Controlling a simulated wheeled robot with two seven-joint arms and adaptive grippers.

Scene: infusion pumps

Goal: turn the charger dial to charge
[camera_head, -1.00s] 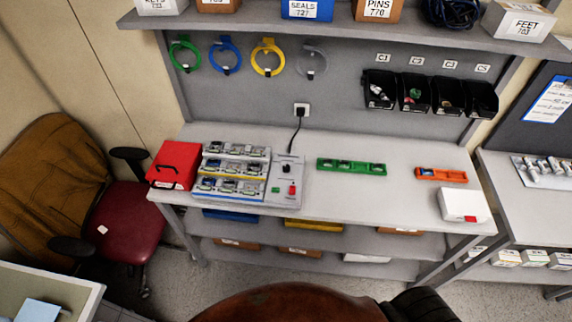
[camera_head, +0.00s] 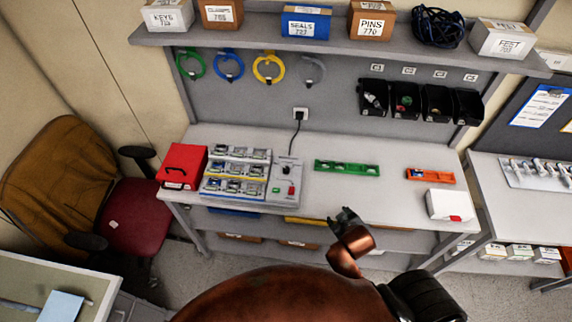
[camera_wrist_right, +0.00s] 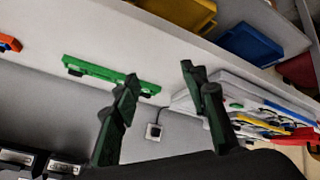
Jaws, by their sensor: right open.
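The charger (camera_head: 237,176) is a grey unit on the bench with several rows of slots filled with devices. Its control panel is on its right side, with a black dial (camera_head: 285,169), a green button and a red switch (camera_head: 291,189). Which way the dial points is too small to tell. My right gripper (camera_head: 345,214) is in front of the bench's front edge, below and right of the panel, apart from it. In the right wrist view my right gripper (camera_wrist_right: 160,90) is open and empty, with the charger (camera_wrist_right: 250,100) behind its right finger. My left gripper is not in view.
A red box (camera_head: 181,166) stands left of the charger. A green tray (camera_head: 347,167), an orange tray (camera_head: 430,175) and a white box (camera_head: 449,204) lie to the right. A black cord (camera_head: 297,132) runs from the charger to the wall socket. Bench between panel and white box is mostly clear.

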